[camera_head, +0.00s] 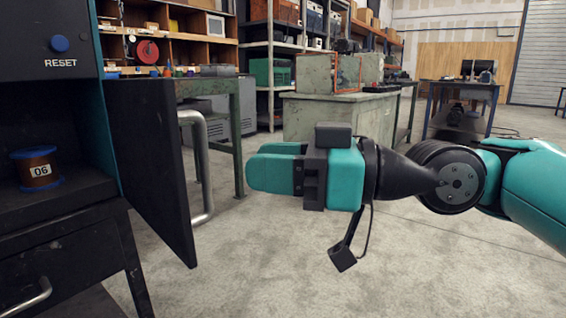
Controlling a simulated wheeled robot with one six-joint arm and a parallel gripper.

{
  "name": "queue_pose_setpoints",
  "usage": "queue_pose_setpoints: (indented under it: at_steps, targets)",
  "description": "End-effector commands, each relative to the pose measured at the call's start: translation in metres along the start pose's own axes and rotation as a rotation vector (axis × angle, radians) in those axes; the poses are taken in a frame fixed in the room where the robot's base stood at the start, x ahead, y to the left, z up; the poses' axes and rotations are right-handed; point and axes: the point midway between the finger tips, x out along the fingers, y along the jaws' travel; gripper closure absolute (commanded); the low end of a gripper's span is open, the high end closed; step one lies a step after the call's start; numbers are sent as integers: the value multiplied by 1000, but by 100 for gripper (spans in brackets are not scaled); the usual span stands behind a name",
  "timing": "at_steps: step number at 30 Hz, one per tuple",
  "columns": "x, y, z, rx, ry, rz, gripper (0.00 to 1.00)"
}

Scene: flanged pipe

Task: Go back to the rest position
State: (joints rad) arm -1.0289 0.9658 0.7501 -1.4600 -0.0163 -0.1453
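My gripper (256,168) is in the middle of the camera_head view, with its teal fingers pointing left. It hangs in free air above the concrete floor, to the right of an open cabinet door. The two fingers overlap from this side, so the gap between them is hidden. I see nothing sticking out of the fingers. My arm reaches in from the right edge. No flanged pipe is recognisable in this view.
A dark cabinet (60,238) stands at left with its door (150,150) swung open; a bar handle (203,165) juts toward my gripper. A copper-coloured spool marked 06 (38,168) sits inside. A green-grey workbench (335,118) stands behind. Floor (300,265) below is clear.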

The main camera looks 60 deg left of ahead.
Motion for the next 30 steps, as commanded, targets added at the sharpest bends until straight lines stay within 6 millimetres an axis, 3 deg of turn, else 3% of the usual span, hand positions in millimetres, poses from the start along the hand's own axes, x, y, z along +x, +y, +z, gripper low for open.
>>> queue_pose_setpoints:
  at_steps: [11,14,16,20,23,26,30]
  targets:
    - [-1,0,0,0,0,2,64]
    - [-10,4,-5,10,-16,31,64]
    - [-28,12,-12,34,-50,92,64]
    - [-91,25,-27,135,-162,293,64]
    - [-155,19,-29,256,-267,480,64]
    - [-217,-7,-23,399,-366,659,64]
    - [-292,-73,-2,632,-488,893,64]
